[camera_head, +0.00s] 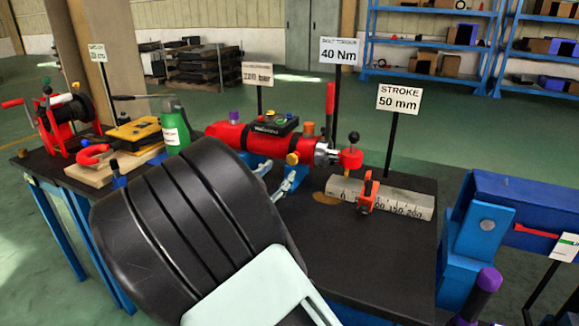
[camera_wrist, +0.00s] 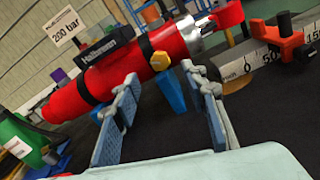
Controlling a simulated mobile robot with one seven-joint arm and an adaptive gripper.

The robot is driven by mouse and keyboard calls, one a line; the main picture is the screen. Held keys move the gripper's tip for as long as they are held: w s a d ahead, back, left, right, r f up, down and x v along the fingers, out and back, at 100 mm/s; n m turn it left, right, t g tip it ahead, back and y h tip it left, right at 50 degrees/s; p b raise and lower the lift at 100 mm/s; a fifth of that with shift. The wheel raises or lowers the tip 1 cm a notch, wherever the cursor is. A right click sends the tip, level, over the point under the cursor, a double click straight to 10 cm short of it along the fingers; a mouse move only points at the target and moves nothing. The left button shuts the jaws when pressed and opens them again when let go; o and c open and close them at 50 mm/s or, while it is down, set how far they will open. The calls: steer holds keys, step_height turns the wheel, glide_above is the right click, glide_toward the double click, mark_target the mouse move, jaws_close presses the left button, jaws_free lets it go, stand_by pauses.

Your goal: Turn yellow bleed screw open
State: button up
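The yellow bleed screw (camera_head: 292,158) is a small hex-shaped knob on the near side of a red cylinder (camera_head: 229,133). In the wrist view the screw (camera_wrist: 160,61) sits just beyond the gap between my fingertips, roughly centred. My gripper (camera_head: 278,178) is open and empty, with a finger to either side of the screw's line. In the wrist view both blue-grey fingers of the gripper (camera_wrist: 160,78) show, apart. I cannot tell how much distance is left between the tips and the screw. My dark arm hides part of the bench in the head view.
The black bench (camera_head: 400,270) holds a green bottle (camera_head: 174,126), a yellow case (camera_head: 135,130) and a stroke scale (camera_head: 398,198) with an orange slider (camera_head: 368,192). A red handle (camera_head: 330,110) stands behind the cylinder. A blue machine (camera_head: 520,200) is at right.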

mark_target(291, 160)
steer(key=b+x, duration=0.1)
steer(key=x, duration=0.6)
steer(key=shift+w, duration=0.2)
steer(key=shift+c, duration=0.7)
jaws_close()
